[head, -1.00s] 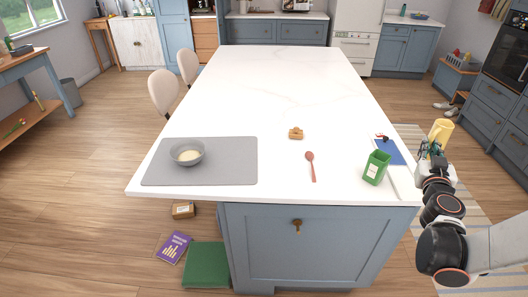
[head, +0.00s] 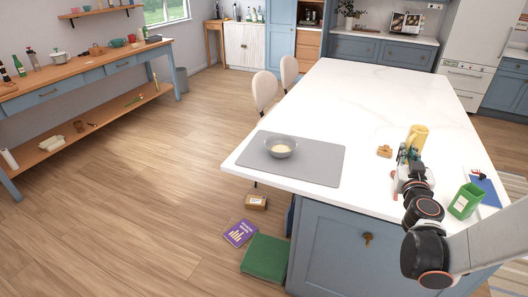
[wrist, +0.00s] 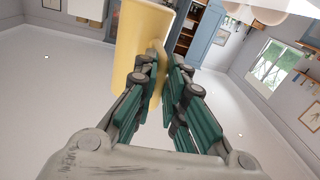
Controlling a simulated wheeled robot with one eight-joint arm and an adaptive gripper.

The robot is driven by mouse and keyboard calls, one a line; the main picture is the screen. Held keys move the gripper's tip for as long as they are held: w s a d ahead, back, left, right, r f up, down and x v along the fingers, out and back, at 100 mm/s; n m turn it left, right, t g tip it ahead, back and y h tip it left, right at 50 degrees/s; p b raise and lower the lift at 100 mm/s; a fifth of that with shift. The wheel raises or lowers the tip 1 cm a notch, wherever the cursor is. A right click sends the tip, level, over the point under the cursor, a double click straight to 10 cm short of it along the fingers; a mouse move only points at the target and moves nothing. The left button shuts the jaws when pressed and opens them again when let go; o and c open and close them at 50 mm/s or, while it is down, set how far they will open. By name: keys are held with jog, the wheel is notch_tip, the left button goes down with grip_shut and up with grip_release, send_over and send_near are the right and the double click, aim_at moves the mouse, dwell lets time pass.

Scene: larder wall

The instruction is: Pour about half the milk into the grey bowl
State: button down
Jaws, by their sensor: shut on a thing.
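The grey bowl (head: 281,149) stands on a grey mat (head: 322,169) at the near left of the white worktop and holds something pale. A yellow jug (head: 418,134) is in my gripper (head: 409,157), to the right of the bowl and well apart from it. The jug looks roughly upright in the head view. In the wrist view my gripper (wrist: 164,75) is shut on the yellow jug (wrist: 132,42), at its handle side. The inside of the jug is hidden, so I cannot see the milk.
A wooden block (head: 384,151) and a green carton (head: 466,201) stand on the worktop (head: 390,95). A blue book (head: 486,188) lies at the right. The worktop between mat and block is clear. A purple book (head: 240,233) and green box (head: 265,257) are on the floor.

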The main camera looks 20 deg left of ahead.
jog(key=w+a+f+n+y+b, duration=0.2)
jog(key=w+a+y, duration=0.1)
jog(key=a, duration=1.1)
jog(key=w+a+f+n+g+y+b, duration=0.1)
jog(key=w+a+f+n+y+b, duration=0.1)
jog(key=a, duration=1.3)
jog(key=w+a+f+n+g+y+b, duration=0.1)
jog(key=w+a+f+y+b, duration=0.1)
jog(key=a, duration=1.3)
jog(key=w+f+y, duration=0.1)
jog(key=w, duration=0.1)
jog(key=shift+w+f+n+y, duration=0.35)
jog(key=shift+n+y, duration=0.05)
